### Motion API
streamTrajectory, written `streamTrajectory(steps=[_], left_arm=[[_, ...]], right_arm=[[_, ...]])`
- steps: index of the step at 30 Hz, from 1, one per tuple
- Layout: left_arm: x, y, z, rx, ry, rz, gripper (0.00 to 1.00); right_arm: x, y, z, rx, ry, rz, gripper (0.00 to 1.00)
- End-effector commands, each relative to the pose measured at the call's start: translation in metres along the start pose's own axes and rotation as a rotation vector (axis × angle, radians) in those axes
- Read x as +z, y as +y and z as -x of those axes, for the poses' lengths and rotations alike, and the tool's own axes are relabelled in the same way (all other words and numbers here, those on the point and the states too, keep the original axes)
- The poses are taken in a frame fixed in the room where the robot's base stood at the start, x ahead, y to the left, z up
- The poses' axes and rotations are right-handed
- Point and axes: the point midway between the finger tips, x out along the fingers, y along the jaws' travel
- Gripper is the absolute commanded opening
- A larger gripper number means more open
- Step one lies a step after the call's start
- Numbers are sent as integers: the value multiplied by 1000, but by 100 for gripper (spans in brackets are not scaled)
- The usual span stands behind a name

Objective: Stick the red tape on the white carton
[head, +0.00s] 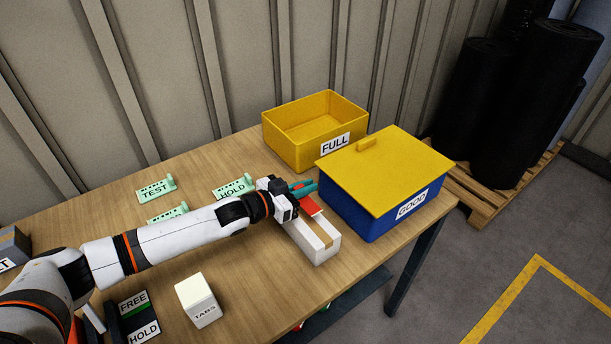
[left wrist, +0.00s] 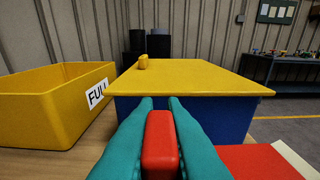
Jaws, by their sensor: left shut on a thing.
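The white carton (head: 312,243), a long box with a tan strip along its top, lies on the table in front of the blue bin. My left gripper (head: 303,188) has teal fingers and is at the carton's far end. In the left wrist view the fingers are shut on a small red block (left wrist: 161,145). A flat red piece, which looks like the red tape (head: 311,207), shows at the carton's far end; it also shows at the lower right of the left wrist view (left wrist: 258,162), beside a cream edge. I cannot tell whether it is joined to the block or pressed down. My right gripper is not in view.
The blue GOOD bin with a yellow lid (head: 385,165) stands close beyond the gripper. A yellow FULL bin (head: 292,150) is behind it.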

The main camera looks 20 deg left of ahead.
Motion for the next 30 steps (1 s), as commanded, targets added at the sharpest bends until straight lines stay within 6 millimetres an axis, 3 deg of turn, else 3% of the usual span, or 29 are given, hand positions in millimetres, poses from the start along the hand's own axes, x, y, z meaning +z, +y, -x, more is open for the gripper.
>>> streamTrajectory(steps=[13,30], left_arm=[[0,0,0,0,1,-1,0],[-41,0,-6,-1,0,-1,0]], right_arm=[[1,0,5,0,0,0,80],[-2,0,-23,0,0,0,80]])
